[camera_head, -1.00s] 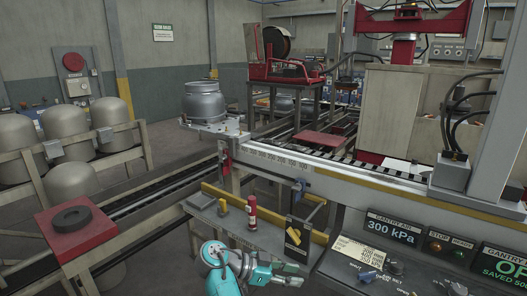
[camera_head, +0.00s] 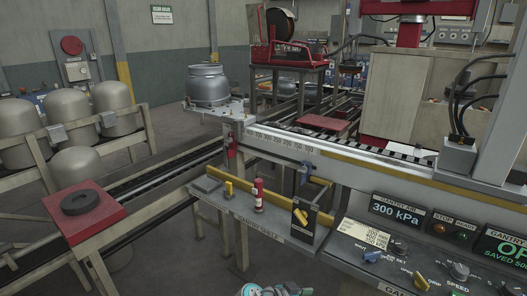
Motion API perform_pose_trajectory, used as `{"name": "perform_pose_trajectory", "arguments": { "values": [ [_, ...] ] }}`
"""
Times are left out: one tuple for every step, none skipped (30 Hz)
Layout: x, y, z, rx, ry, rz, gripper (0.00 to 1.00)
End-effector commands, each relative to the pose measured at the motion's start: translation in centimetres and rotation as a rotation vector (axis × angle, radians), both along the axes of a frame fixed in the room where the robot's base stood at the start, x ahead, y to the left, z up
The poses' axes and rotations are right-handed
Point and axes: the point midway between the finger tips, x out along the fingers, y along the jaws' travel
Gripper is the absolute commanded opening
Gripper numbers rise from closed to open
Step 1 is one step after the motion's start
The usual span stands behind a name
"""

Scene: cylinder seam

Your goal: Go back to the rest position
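Only a small teal and grey piece of my own arm shows at the bottom edge of the head view, in the middle. My gripper is not in view, so its fingers and whether it holds anything are hidden. The arm piece is below the front of the tool shelf (camera_head: 272,225) and looks apart from it. A grey metal cylinder shell (camera_head: 208,87) stands upright on the rail's end plate (camera_head: 222,112).
On the shelf stand a small red bottle (camera_head: 258,196), a yellow-handled tool (camera_head: 228,189) and a dark holder with a yellow piece (camera_head: 300,217). The control panel (camera_head: 440,255) is at right.

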Motion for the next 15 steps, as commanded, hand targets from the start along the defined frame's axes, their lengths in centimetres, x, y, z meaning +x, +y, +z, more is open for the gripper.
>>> {"name": "perform_pose_trajectory", "arguments": {
  "values": [
    [-1.2,-1.0,-2.1,0.005,0.028,0.043,0.35],
    [-1.7,-1.4,-3.2,0.011,0.041,0.073,0.35],
    [-2.5,-1.9,-4.5,0.019,0.059,0.111,0.35],
    [-3.1,-2.2,-5.4,0.024,0.072,0.141,0.35],
    [-3.7,-2.5,-6.4,0.031,0.084,0.171,0.35],
    [-4.6,-3.0,-7.6,0.039,0.098,0.209,0.35],
    [-5.3,-3.3,-8.4,0.044,0.110,0.236,0.35],
    [-6.0,-3.6,-9.3,0.051,0.119,0.265,0.35],
    [-7.0,-3.9,-10.2,0.059,0.131,0.303,0.35],
    [-7.8,-4.1,-11.0,0.066,0.139,0.330,0.35],
    [-8.6,-4.3,-11.7,0.071,0.147,0.357,0.35],
    [-9.7,-4.6,-12.6,0.081,0.156,0.393,0.35],
    [-10.5,-4.8,-13.2,0.087,0.161,0.419,0.35],
    [-11.3,-4.9,-13.7,0.092,0.167,0.446,0.35],
    [-12.5,-5.1,-14.4,0.102,0.172,0.481,0.35]
  ]
}}
